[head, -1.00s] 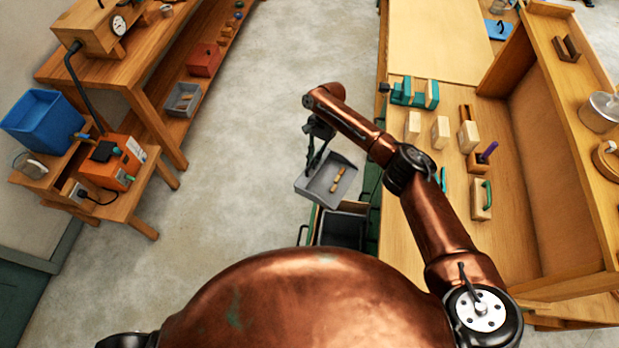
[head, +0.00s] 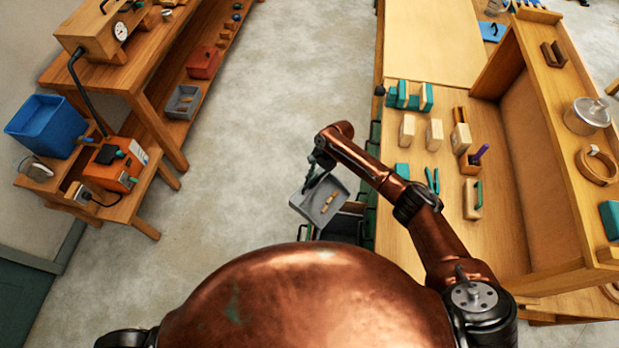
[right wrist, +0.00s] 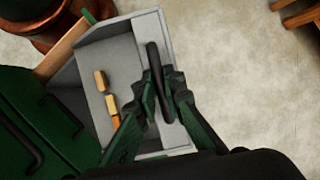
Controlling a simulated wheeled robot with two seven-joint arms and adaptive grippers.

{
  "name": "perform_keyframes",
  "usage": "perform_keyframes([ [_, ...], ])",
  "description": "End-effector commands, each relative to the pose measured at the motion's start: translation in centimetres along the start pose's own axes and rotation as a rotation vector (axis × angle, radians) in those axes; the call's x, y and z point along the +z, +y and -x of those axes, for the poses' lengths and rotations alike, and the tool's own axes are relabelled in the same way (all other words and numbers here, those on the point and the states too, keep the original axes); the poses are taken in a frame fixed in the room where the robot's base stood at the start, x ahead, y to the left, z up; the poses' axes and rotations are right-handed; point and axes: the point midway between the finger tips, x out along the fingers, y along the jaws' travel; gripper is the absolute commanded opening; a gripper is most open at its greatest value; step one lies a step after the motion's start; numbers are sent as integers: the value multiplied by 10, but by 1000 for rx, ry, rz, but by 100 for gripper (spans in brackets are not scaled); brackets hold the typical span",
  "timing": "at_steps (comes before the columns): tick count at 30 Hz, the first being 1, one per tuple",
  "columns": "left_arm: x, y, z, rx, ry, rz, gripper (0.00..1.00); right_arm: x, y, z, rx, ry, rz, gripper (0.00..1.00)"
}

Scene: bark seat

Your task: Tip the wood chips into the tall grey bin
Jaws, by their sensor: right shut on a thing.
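A grey pan (head: 304,207) is held by its dark handle in my right gripper (head: 314,178). In the right wrist view the gripper (right wrist: 162,92) is shut around the handle (right wrist: 154,64), above the pan (right wrist: 127,62). A few wood chips (head: 331,203) lie on the pan's floor; they show in the wrist view too (right wrist: 101,80). My left gripper is not in view.
The wooden bench (head: 420,225) with several blocks (head: 434,132) and tools is at the right, close to my right arm. A shelf with an orange box (head: 113,163) and a blue container (head: 46,124) is at the left. The floor between is clear.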

Motion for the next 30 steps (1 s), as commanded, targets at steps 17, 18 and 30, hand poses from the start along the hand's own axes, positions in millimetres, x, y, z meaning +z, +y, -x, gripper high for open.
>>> perform_keyframes([
  [17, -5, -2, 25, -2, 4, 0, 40, 10, 45, 24, -338, -1, 138, 0],
  [18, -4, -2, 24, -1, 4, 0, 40, 10, 49, 25, -360, 0, 148, 0],
  [30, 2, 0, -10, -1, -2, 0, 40, 14, 84, 34, -572, 2, 236, 0],
])
